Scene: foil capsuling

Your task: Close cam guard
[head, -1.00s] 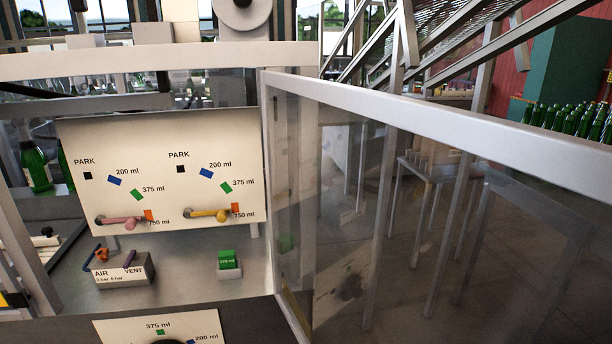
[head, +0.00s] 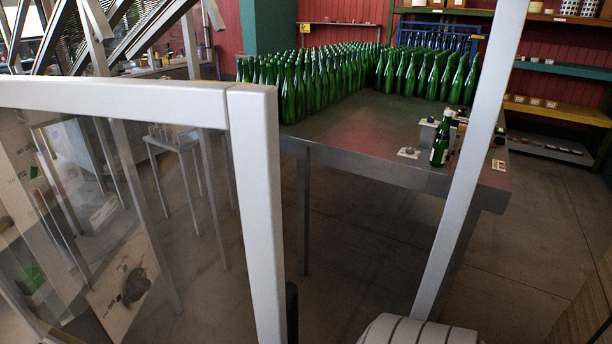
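The cam guard (head: 262,200) is a clear pane in a pale grey frame and stands swung open. Its top rail and upright free edge fill the left of the head view. Through its pane, part of a white panel with a round dark knob (head: 134,286) shows at lower left. A dark upright piece (head: 292,312) sits beside the guard's free edge, low down; I cannot tell if it is a handle. Neither of my grippers can be made out in this view.
A metal table (head: 345,140) carries many green bottles (head: 310,88) behind the guard. One bottle (head: 440,142) stands apart near small fixtures. A slanted pale post (head: 468,160) crosses the right side. Shelves (head: 560,104) line the back wall. Floor is open at right.

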